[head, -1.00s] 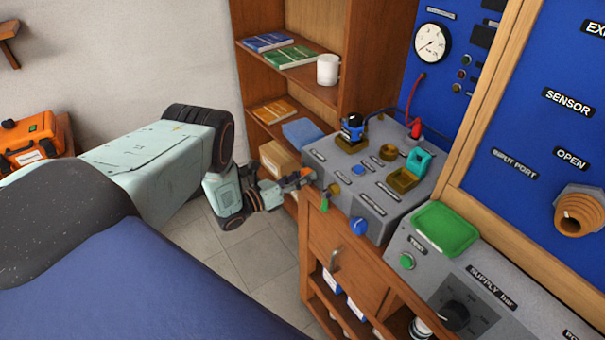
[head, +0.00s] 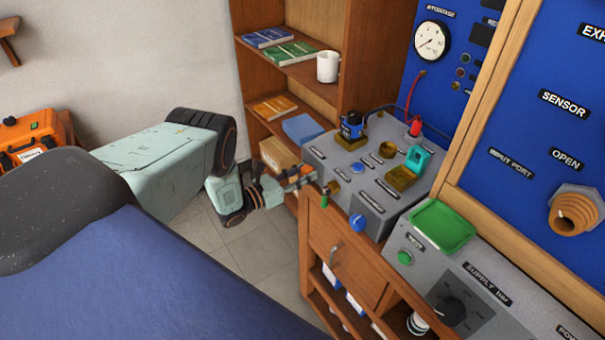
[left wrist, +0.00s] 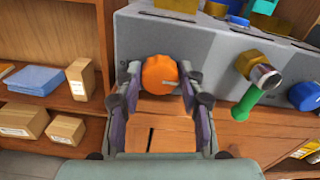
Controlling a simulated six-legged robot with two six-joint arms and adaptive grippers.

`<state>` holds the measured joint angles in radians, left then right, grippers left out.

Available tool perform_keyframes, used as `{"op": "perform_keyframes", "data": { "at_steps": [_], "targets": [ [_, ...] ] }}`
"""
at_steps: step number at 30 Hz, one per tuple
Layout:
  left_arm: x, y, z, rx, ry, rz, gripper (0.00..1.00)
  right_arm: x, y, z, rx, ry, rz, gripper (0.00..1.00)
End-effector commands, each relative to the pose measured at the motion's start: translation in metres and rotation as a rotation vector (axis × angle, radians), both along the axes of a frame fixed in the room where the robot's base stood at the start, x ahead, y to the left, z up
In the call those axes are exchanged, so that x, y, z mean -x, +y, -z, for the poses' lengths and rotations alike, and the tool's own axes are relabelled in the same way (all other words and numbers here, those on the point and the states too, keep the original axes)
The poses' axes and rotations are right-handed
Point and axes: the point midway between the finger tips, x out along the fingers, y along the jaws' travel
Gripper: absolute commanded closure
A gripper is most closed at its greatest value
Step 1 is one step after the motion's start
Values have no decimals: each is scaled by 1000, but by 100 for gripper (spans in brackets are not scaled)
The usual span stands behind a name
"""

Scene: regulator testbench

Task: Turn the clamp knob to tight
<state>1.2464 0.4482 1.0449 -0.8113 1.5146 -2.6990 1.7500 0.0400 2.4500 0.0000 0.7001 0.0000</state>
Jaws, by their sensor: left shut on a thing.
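The orange knob (left wrist: 160,72), which I take to be the clamp knob, is on the front face of the grey test unit (left wrist: 215,55) in the left wrist view. My left gripper (left wrist: 160,82) has one finger on each side of it and is shut on it. A short pale mark shows at the knob's lower right. In the head view my left gripper (head: 300,180) reaches the left end of the grey unit (head: 340,160), and its fingers mostly hide the knob. My right gripper is not in view.
Right of the knob are a brass fitting with a green lever (left wrist: 249,104) and a blue knob (left wrist: 305,96). The unit stands on a wooden cabinet (head: 335,235). A shelf (head: 290,75) with books, boxes and a white mug (head: 328,67) stands behind.

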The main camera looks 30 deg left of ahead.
Motion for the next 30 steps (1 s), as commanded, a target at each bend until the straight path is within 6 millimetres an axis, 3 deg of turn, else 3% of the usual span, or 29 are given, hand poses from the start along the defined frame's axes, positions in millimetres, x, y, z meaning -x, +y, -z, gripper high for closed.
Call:
{"op": "perform_keyframes", "data": {
  "at_steps": [2, 3, 11, 22, 30],
  "targets": [
    [5, 0, 7, -1, 17, 0, 93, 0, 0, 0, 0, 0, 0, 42],
    [5, 0, 7, -1, 17, 0, 61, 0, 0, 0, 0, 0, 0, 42],
    [3, 0, 3, 1, 9, -1, 39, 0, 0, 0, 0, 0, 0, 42],
    [5, 2, 2, 1, 5, -1, 38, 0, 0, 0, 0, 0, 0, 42],
    [48, 21, 2, 2, 8, -5, 38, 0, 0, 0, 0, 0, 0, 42]
  ]
}}
